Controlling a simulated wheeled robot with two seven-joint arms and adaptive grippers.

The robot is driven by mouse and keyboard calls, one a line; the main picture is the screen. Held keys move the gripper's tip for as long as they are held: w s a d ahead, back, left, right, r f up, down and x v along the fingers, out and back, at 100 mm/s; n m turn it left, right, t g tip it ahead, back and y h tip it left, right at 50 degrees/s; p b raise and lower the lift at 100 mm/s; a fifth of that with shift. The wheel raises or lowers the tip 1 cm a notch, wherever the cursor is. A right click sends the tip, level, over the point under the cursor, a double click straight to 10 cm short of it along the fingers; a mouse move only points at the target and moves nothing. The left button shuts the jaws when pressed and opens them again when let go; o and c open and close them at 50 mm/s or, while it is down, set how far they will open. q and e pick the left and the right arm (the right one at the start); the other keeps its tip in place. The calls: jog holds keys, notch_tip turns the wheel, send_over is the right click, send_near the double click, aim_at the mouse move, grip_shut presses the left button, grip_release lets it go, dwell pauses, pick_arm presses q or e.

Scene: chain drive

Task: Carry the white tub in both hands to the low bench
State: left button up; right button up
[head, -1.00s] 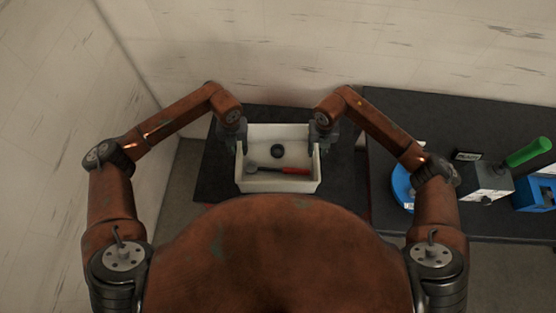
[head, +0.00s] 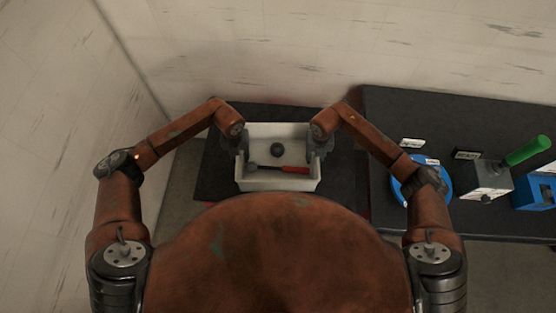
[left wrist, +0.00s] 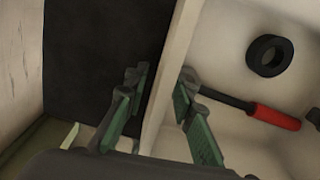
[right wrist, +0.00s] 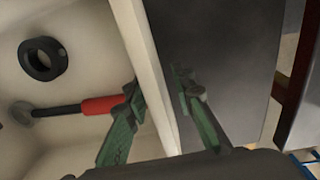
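The white tub (head: 278,185) sits over a low dark surface (head: 214,175), apparently the low bench, in the head view; its underside is hidden. My left gripper (head: 241,146) is at its left wall and my right gripper (head: 318,146) at its right wall. In the left wrist view, the open left fingers (left wrist: 163,85) straddle the tub wall (left wrist: 168,75), with narrow gaps. In the right wrist view, the open right fingers (right wrist: 157,88) straddle the opposite wall (right wrist: 140,50), with a gap on the outer side. Inside lie a black ring (head: 277,149) and a red-handled hammer (head: 294,170).
A larger dark bench (head: 400,108) stands at the right, with a blue round item (head: 408,190), a grey box (head: 487,182) with a green handle (head: 527,151), and a blue part (head: 537,193). Walls close in behind and at left.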

pick_arm(q)
jog(key=shift+c, duration=0.6)
pick_arm(e)
jog(key=shift+c, duration=0.6)
pick_arm(q)
grip_shut()
pick_arm(e)
grip_shut()
